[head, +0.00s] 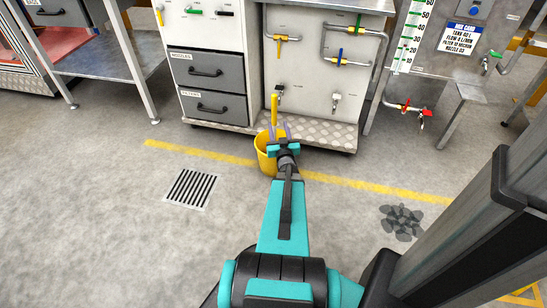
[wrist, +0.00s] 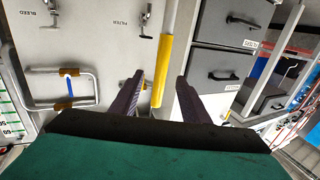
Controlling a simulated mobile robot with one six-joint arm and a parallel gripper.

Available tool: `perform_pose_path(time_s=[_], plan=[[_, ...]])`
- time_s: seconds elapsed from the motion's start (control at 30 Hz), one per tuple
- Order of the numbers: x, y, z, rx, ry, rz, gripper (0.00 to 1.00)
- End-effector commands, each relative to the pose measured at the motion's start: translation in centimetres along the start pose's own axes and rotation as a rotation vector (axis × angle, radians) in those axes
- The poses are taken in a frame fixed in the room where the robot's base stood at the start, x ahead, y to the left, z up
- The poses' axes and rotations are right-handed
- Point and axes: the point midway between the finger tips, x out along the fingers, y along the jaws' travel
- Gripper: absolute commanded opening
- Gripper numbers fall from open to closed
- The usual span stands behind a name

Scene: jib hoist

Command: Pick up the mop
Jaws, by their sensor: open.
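The mop stands upright, its yellow handle (head: 274,108) rising from a yellow bucket (head: 264,155) on the floor in front of the cabinet. The mop's lower end is hidden. My gripper (head: 279,128) is open at the handle, just above the bucket rim. In the wrist view, which looks upside down, the yellow handle grip (wrist: 161,70) and a pale pole show between the two dark fingers (wrist: 159,76). I cannot tell whether the handle is fully within the jaws or just beyond the tips. No finger visibly touches it.
A cabinet with grey drawers (head: 206,70) and a valve panel (head: 310,65) stands close behind the bucket, on a metal tread plate (head: 320,133). A floor grate (head: 190,189) lies left and a dark stain (head: 401,221) right. The floor at left is clear.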

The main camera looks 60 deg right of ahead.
Motion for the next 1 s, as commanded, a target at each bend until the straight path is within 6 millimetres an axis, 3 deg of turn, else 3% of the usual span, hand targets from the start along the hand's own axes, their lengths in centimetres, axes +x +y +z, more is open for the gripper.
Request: perform_pose_path(time_s=[0.7,1.0], plan=[[7.3,0.1,0.2,0.001,0.000,0.000,0.42],[8.5,0.1,0.0,0.001,-0.001,0.001,0.42]])
